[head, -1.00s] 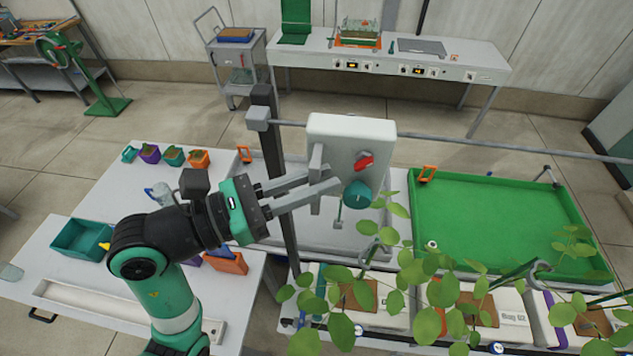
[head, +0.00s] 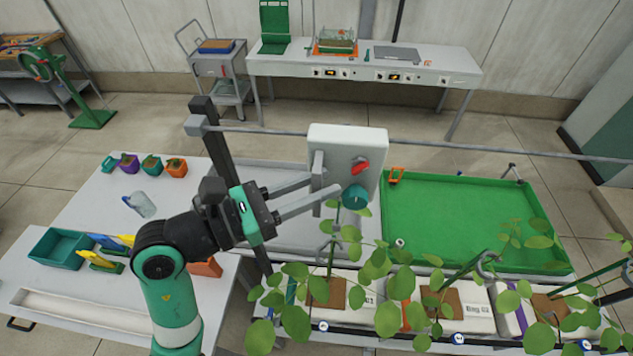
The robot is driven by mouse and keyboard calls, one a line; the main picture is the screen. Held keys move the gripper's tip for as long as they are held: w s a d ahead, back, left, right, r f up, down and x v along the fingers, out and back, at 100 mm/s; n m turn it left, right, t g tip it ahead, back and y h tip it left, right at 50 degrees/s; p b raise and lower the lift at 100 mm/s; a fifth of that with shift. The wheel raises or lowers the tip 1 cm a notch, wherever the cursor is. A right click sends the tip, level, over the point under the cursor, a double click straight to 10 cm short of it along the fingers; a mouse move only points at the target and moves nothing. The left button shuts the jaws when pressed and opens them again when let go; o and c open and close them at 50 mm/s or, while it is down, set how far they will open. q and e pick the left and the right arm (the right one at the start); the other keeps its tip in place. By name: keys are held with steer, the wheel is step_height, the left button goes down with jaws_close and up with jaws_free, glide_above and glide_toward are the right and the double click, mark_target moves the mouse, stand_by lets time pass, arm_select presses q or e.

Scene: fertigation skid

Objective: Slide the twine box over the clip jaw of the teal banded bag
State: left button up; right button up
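The twine box (head: 350,160), white with a red lever and a teal knob, hangs on the grey overhead rail (head: 270,133). My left gripper (head: 323,193) has its fingers on either side of the grey grip plate on the box's left side, and seems closed on it. The teal banded bag (head: 357,300) lies below in the front row; its teal band (head: 291,291) is mostly covered by leaves. A plant stem rises from it, and its grey clip jaw (head: 325,250) is partly hidden by leaves. The box appears above and slightly right of that jaw. My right gripper is not in view.
A dark post (head: 225,170) carries the rail at the left. Other bags with orange and purple bands (head: 515,317) lie to the right. A green tray (head: 465,215) lies behind them. Leaves crowd the space over the bags. The left table holds pots and a teal bin (head: 60,250).

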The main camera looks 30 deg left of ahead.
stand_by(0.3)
arm_select(q)
steer(key=b+v, duration=0.1)
steer(key=v, duration=1)
steer(key=shift+s+a+b, duration=0.15)
steer(key=shift+s+b, duration=0.1)
steer(key=shift+b, duration=0.1)
